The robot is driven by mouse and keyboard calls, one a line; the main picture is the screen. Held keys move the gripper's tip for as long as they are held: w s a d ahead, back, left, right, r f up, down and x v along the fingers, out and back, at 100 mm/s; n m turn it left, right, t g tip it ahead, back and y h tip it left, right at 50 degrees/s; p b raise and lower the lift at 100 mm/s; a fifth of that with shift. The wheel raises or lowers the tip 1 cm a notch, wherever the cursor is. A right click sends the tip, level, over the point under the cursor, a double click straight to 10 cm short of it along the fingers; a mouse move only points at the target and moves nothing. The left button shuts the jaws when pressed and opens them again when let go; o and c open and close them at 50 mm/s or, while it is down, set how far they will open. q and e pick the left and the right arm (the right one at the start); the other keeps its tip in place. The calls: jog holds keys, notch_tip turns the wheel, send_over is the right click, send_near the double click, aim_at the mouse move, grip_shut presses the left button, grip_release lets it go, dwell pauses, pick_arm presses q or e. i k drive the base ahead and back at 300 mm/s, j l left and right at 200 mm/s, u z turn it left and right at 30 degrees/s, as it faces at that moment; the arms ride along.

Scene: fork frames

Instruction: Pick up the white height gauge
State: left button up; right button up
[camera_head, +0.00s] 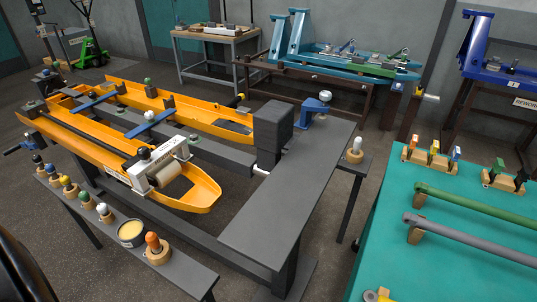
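No tool is clearly marked as the white height gauge. A small white-topped tool (104,209) stands in a wooden base among several coloured ones on the dark front-left bench. Another white-topped piece (355,150) stands in a wooden base on the small dark shelf right of the grey plate. A larger white bracket with a roller (155,170) sits across the near yellow fork. I cannot tell from this view which is the gauge. Neither of my grippers is in view.
The front-left bench (185,275) also holds a round tub (131,233) and an orange-topped tool (157,248). The green table (385,240) at right carries two bars and coloured pieces in wooden holders.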

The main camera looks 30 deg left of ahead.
aim_at(179, 144)
jog(key=u, duration=1.3)
